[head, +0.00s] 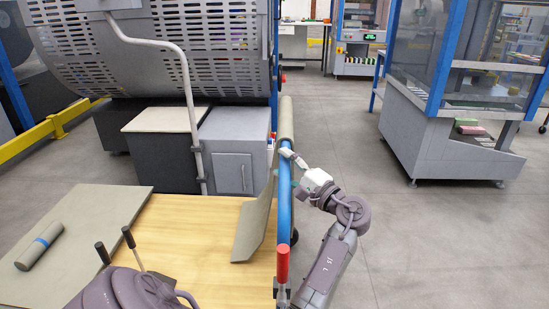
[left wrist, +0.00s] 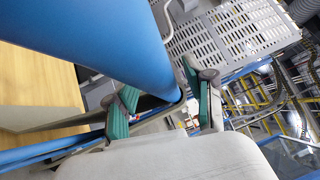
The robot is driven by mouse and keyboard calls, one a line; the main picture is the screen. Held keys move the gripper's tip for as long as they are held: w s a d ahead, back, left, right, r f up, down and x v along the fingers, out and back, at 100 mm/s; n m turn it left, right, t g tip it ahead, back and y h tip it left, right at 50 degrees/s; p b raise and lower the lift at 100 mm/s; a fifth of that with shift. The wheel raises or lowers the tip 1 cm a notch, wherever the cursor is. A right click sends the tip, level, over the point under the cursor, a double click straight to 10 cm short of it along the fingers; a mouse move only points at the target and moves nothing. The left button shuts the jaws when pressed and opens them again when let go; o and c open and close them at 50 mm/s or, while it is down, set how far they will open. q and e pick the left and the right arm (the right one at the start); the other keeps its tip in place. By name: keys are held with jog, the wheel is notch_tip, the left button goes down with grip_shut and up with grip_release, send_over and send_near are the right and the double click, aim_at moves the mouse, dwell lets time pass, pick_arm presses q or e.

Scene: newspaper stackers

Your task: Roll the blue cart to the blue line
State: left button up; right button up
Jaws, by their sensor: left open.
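The blue cart shows as a long blue bar (head: 284,215) beside a wooden deck (head: 190,225). My left gripper (head: 284,176) is at the bar in the head view, with green fingertips showing on either side of it. In the left wrist view the blue bar (left wrist: 100,40) is close and large, and its far end runs between the spread green fingers of my left gripper (left wrist: 163,95). The fingers are open; I cannot tell whether they touch the bar. My right gripper is not in view. No blue line shows on the floor.
A grey sheet (head: 254,220) leans inside the bar. A red-handled lever (head: 282,264) stands near its front end. A grey board bears a roll (head: 38,247) at the left. A perforated machine (head: 160,45) stands behind. Grey floor (head: 400,235) is clear at the right, before a glazed machine (head: 440,140).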

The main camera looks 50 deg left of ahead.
pick_arm(q)
jog(key=shift+r, duration=0.1)
grip_shut()
dwell(0.3)
